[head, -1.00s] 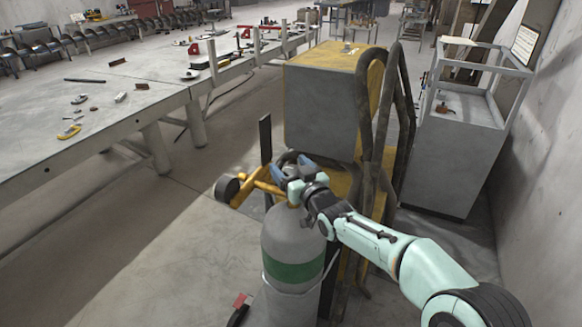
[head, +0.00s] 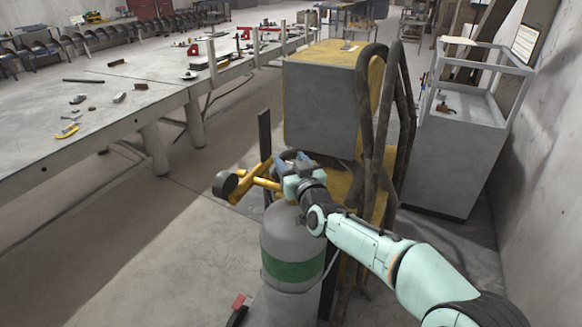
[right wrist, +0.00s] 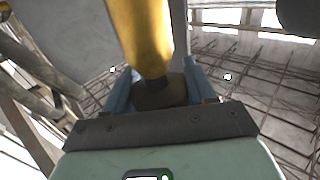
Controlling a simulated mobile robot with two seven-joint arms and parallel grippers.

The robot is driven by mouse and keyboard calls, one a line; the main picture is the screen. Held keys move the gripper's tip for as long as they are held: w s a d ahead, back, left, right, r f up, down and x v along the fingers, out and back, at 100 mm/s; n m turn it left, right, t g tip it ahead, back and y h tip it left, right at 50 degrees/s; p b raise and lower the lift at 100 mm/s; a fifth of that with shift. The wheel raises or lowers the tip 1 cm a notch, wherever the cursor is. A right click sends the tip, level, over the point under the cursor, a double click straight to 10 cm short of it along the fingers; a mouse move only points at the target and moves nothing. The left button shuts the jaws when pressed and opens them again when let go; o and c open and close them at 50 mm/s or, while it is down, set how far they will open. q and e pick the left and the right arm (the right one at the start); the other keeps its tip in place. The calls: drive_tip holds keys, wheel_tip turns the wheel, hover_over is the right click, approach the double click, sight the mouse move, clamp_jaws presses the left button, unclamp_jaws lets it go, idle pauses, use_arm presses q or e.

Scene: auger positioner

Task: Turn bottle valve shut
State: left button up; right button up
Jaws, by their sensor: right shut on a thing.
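The grey gas bottle (head: 290,240) with a green band stands upright at the lower middle of the head view. A yellow valve fitting (head: 236,186) with a dark round end sits at its top and points left. My right gripper (head: 290,160) is at the top of the bottle, its blue fingers around the valve. In the right wrist view the blue fingers (right wrist: 163,88) are shut on a dark valve knob (right wrist: 160,93), with a yellow stem (right wrist: 146,35) running from it. The gripper hides most of the knob in the head view. My left gripper is not in view.
A yellow and grey machine box (head: 320,105) with dark hoses (head: 368,130) stands just behind the bottle. A long workbench (head: 110,120) with loose tools is at the left. A grey cabinet (head: 455,150) is at the right. The floor left of the bottle is open.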

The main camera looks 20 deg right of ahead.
drive_tip(key=shift+r, duration=0.1)
drive_tip(key=o, duration=1)
drive_tip(key=s, duration=1.3)
drive_tip(key=shift+s+a, duration=0.15)
drive_tip(key=shift+s, duration=0.05)
